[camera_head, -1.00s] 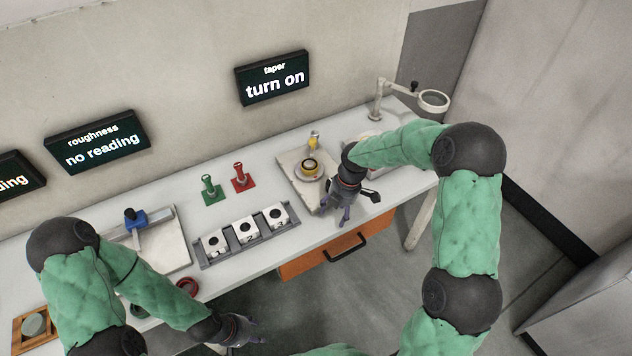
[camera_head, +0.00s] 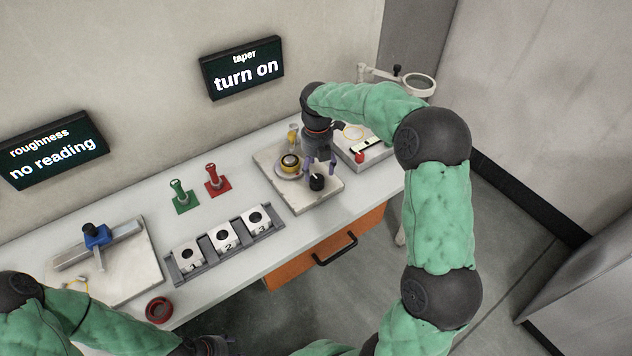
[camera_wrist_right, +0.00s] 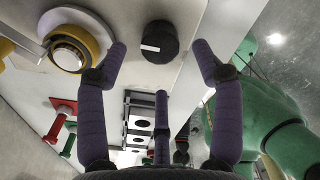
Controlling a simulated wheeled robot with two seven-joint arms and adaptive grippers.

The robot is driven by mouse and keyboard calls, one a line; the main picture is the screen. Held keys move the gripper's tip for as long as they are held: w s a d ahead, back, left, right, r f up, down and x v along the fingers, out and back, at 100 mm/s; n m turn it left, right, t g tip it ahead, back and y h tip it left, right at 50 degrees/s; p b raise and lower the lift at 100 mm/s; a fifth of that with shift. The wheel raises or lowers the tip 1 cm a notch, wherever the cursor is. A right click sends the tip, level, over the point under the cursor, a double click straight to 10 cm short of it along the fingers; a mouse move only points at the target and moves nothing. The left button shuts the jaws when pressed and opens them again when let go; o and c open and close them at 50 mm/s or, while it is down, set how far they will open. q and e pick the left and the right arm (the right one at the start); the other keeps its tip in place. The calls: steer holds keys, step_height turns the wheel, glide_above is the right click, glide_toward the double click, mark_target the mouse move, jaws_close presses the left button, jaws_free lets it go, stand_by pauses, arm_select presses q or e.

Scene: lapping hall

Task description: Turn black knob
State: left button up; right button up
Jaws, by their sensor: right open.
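The black knob (camera_head: 317,182) is a short dark cylinder with a white mark, at the front right of a pale plate (camera_head: 300,205) on the bench. My right gripper (camera_head: 318,168) is open and empty, pointing down just behind and above the knob. In the right wrist view the knob (camera_wrist_right: 159,42) shows beyond the spread purple fingers (camera_wrist_right: 160,65), between the two outer tips. I see no clear contact. My left gripper (camera_head: 212,345) is at the bottom edge, partly cut off, and its fingers are unclear. The taper display (camera_head: 245,72) reads "turn on".
A yellow-ringed round part (camera_head: 290,163) sits on the plate beside the knob. A box with a red button (camera_head: 360,157) stands to the right. A rack of numbered white blocks (camera_head: 207,262) and green (camera_head: 181,197) and red (camera_head: 214,181) stands are to the left.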

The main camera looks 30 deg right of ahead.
mark_target(317, 178)
steer(key=shift+f+b, duration=0.85)
steer(key=shift+f, duration=1.85)
steer(key=shift+c, duration=0.3)
steer(key=c, duration=1.1)
